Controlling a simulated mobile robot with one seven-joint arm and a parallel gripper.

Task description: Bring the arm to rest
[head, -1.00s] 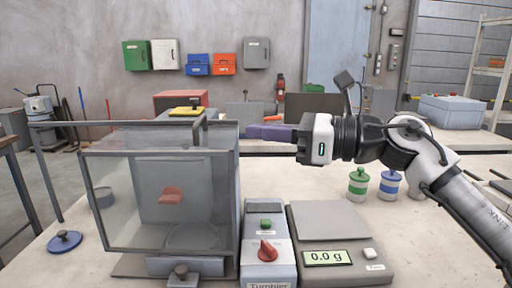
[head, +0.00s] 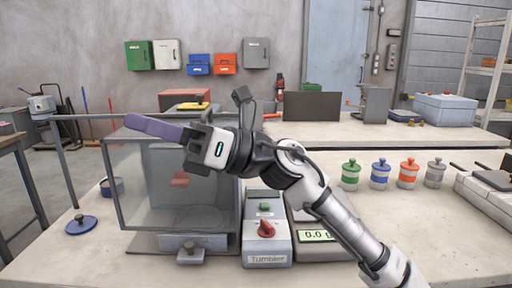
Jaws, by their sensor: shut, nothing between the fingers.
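My gripper (head: 152,127) is at the left-middle of the head view, in front of the upper part of a clear-walled box (head: 130,195). Its purple fingers are shut together with nothing between them, pointing left and slightly up.
Green, blue, red and grey-banded jars (head: 407,173) stand right of my arm. A blue lid with a knob (head: 81,224) lies left of the box. A back bench holds a grey case (head: 446,108). The table between the scale and jars is mostly bare.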

